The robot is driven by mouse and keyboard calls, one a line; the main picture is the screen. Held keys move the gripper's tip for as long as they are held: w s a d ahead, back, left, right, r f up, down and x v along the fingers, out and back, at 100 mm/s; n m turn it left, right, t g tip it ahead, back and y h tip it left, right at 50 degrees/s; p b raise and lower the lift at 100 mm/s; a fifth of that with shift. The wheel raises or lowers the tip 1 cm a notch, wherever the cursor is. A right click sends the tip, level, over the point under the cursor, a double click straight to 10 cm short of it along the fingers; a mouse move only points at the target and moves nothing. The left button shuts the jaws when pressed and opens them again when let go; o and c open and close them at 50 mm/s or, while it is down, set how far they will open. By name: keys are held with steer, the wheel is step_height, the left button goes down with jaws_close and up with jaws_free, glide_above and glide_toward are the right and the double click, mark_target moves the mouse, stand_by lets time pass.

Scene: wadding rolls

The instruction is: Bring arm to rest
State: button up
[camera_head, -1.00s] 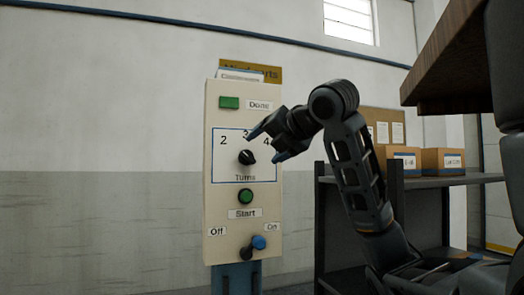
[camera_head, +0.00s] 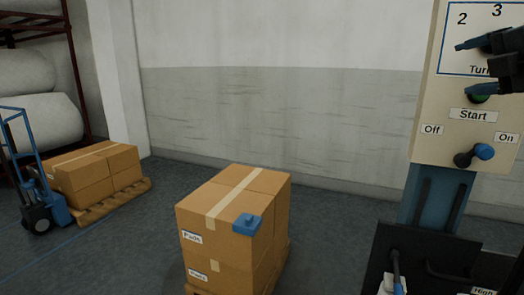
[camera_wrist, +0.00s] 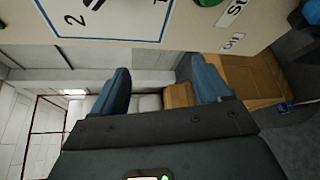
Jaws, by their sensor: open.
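My gripper (camera_head: 464,67) is at the upper right of the head view, raised in front of the cream control panel (camera_head: 436,100). Its blue fingers are spread apart, with nothing between them. They overlap the dial and the green Start button (camera_head: 478,99) in this view; I cannot tell the gap to the panel. In the wrist view the open gripper (camera_wrist: 163,86) shows both fingers, with the panel (camera_wrist: 200,18) across the top. Most of my arm is outside the head view.
A lever with a blue knob (camera_head: 484,151) points toward On. A stack of cartons (camera_head: 230,215) bears a blue object (camera_head: 247,222). More cartons (camera_head: 95,170) and a blue hand truck (camera_head: 50,190) stand left. Floor between the stacks is clear.

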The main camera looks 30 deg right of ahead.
steer(key=w+a+f+m+t+y, duration=0.1)
steer(key=w+a+f+m, duration=0.1)
steer(key=a+f+m, duration=0.65)
steer(key=w+a+f+m+t+y, duration=0.1)
steer(key=w+a+f+m, duration=0.2)
steer(key=a+f, duration=0.95)
steer(key=s+a+f+m, duration=0.2)
steer(key=s+a+f, duration=0.25)
steer(key=f, duration=0.35)
steer(key=s+a+f+m, duration=0.35)
steer(key=s+f, duration=0.25)
steer(key=f, duration=0.2)
steer(key=s+a+f+y, duration=0.1)
steer(key=s+a, duration=0.2)
steer(key=s, duration=0.5)
steer(key=s+a+f+g+y, duration=0.1)
steer(key=s+a+f, duration=0.1)
steer(key=s, duration=0.6)
steer(key=shift+s+a+f+m, duration=0.3)
steer(key=shift+s+a, duration=0.05)
steer(key=shift+a, duration=0.5)
steer(key=s, duration=0.2)
steer(key=s+r+y, duration=0.1)
steer(key=s, duration=0.1)
steer(key=s+y, duration=0.1)
steer(key=s, duration=0.1)
steer(key=shift+s+a+r+g, duration=0.25)
steer(key=shift+s+a+g, duration=0.15)
